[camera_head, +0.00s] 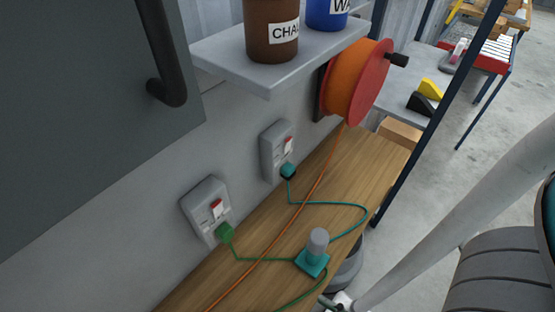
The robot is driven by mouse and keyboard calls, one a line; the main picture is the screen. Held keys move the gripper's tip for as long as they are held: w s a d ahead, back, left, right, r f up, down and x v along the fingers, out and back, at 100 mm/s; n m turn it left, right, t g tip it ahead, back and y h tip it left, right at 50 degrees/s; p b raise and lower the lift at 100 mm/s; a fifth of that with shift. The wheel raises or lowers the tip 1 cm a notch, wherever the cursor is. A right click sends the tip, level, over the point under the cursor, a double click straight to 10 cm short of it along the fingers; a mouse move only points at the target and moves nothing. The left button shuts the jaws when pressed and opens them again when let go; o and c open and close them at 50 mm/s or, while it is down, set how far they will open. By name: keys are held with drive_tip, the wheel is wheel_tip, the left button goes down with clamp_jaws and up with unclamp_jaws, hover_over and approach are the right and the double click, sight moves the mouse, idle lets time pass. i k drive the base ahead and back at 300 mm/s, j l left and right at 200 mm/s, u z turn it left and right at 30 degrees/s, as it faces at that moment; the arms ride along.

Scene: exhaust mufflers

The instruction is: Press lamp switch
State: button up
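Two grey wall sockets with red rocker switches are on the wall. The nearer socket (191,206) has a red switch (217,208) and a green plug (225,233). The farther socket (270,152) has a red switch (289,144) and a teal plug (288,170). A small teal base with a grey rounded cylinder (318,241) stands upright on the wooden bench, with cables running to it. I cannot tell for certain which switch is the lamp's. My light grey arm link comes down from the right to the bottom edge. My gripper cannot be made out.
The wooden bench (367,157) runs along the wall. Above it are a shelf (230,61) with a brown can (271,28) and a blue can (326,14), and an orange reel (352,83). A dark post (437,120) stands right of the bench. Thin cables cross the bench.

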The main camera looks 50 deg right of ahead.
sight(287, 143)
drive_tip(key=k+l, duration=0.95)
drive_tip(key=l, duration=0.3)
